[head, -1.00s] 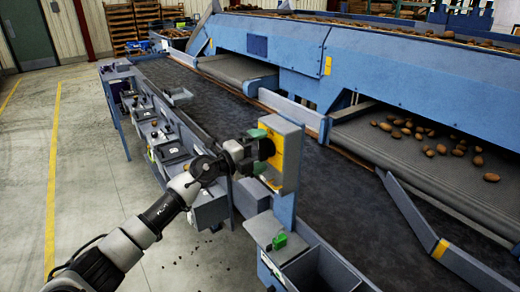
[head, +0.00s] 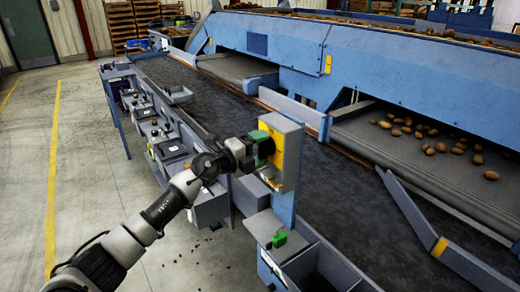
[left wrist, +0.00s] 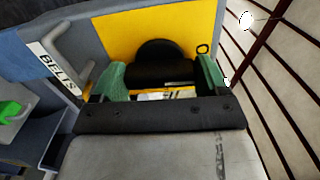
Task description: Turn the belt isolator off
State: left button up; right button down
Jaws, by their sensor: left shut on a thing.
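The belt isolator is a grey box with a yellow front plate (head: 275,150) on a blue post beside the belt. My left gripper (head: 260,149) is at the plate. In the wrist view its green-tipped fingers (left wrist: 160,80) stand on either side of the knob's black handle, shut on it. The handle lies roughly crosswise in that view. My right gripper is not in view.
A dark conveyor belt (head: 330,215) runs behind the isolator, with the blue grader (head: 400,75) beyond. A grey bin (head: 318,268) and a small green item (head: 279,239) are below the isolator. Several boxes line the belt's near side. The floor (head: 95,150) at left is clear.

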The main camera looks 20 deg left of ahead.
pick_arm(q)
jog(key=m+b, duration=0.1)
jog(key=m, duration=0.3)
jog(key=shift+f+m, duration=0.1)
jog(key=shift+m, duration=0.2)
jog(key=m+b, duration=0.1)
jog(key=m, duration=0.3)
jog(key=shift+f, duration=0.1)
jog(key=m+b, duration=0.3)
jog(key=m, duration=0.2)
jog(key=shift+m, duration=0.4)
jog(key=shift+m+b, duration=1.1)
jog(key=shift+m, duration=0.3)
jog(key=o, duration=0.9)
jog(key=shift+s+a, duration=0.1)
